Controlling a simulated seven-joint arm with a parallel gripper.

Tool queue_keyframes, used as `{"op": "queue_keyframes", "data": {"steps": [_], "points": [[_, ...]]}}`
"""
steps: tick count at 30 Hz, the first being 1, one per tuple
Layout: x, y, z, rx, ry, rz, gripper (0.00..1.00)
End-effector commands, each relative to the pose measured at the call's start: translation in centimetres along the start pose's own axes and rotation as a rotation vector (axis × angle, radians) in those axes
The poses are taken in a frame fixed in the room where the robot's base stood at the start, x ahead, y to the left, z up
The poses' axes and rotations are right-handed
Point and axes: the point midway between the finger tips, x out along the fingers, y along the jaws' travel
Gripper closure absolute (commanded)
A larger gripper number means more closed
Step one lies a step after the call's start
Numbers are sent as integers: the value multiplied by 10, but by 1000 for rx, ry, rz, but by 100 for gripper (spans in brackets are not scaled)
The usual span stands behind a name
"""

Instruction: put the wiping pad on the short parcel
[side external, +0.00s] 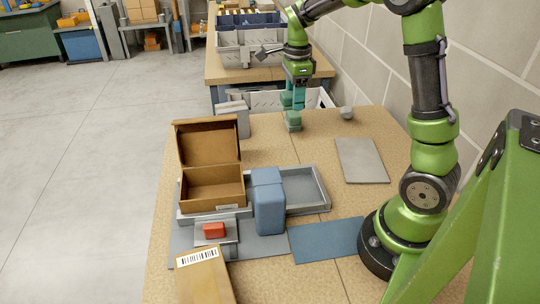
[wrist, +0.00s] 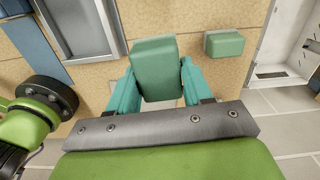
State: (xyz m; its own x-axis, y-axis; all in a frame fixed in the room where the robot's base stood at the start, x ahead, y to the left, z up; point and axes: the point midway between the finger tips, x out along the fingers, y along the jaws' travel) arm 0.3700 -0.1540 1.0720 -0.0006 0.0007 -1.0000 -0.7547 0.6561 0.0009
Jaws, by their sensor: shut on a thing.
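My gripper (side external: 293,104) is at the far part of the table, pointing down, with teal fingers. In the wrist view its fingers (wrist: 156,90) are shut on a grey-green block, which I take for the wiping pad (wrist: 155,62). A smaller-looking green block (wrist: 224,43) lies on the table beside it. In the side view green shapes overlap under the fingers, and I cannot tell the two blocks apart there. A brown parcel with a barcode label (side external: 205,280), which seems to be the short parcel, lies at the near left edge, well away from my gripper.
An open brown box (side external: 212,190) stands in a grey tray (side external: 308,187). A tall blue container (side external: 269,208) stands at the tray's front. A red block (side external: 214,230) sits near the parcel. A grey plate (side external: 361,160) and blue mat (side external: 327,241) lie flat. A white crate (side external: 265,100) is behind.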

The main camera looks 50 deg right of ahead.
Motion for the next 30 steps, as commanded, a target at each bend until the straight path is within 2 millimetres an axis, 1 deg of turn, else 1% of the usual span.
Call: {"op": "queue_keyframes", "data": {"steps": [1, 5, 6, 11, 14, 16, 20, 23, 24, 26, 27, 29, 30], "points": [[-11, -1, 0, 0, -2, -5, 81], [-33, 1, 2, -6, -2, -4, 81], [-31, 7, 10, -34, -1, 0, 81], [-31, 28, 36, -128, -1, -1, 81], [-32, 47, 56, -204, -2, -1, 81], [-33, 65, 72, -273, -1, -2, 81], [-35, 111, 105, -442, -3, -2, 81], [-37, 158, 128, -607, -1, -3, 81], [-37, 179, 135, -678, -1, -3, 81], [-38, 211, 144, -788, -1, -3, 81], [-38, 233, 147, -862, -1, -3, 81], [-37, 264, 149, -969, -1, -3, 81], [-37, 283, 149, -1038, 0, -4, 81]]}}
